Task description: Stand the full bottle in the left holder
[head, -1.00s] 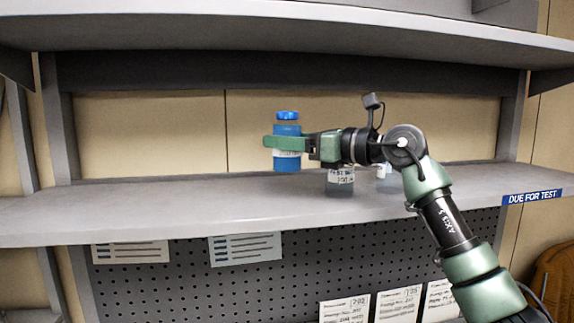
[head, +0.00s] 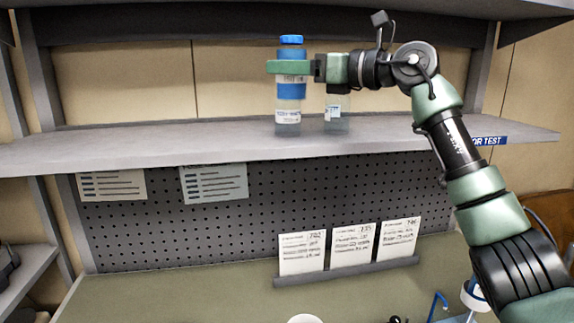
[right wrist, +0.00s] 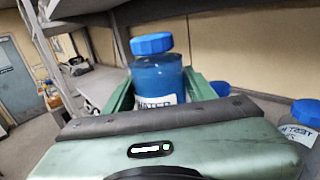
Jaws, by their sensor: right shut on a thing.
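The bottle with blue cap and blue liquid (head: 291,91) is upright in my right gripper (head: 287,67), with green fingers shut around its middle. It also shows in the right wrist view (right wrist: 157,78), upright between the fingers, with a white label. It is in front of the grey shelf in the head view; a clear labelled bottle (head: 288,117) shows directly below it, and I cannot tell the gap between them. No left holder can be made out. My left gripper is not in view.
Another pale bottle (head: 336,112) stands on the shelf (head: 180,145) just right. A second shelf hangs overhead. Below are a pegboard (head: 240,225) with papers, a rack of three cards (head: 350,268) and a greenish counter (head: 200,290). Blue-capped bottles (right wrist: 303,112) show at right in the right wrist view.

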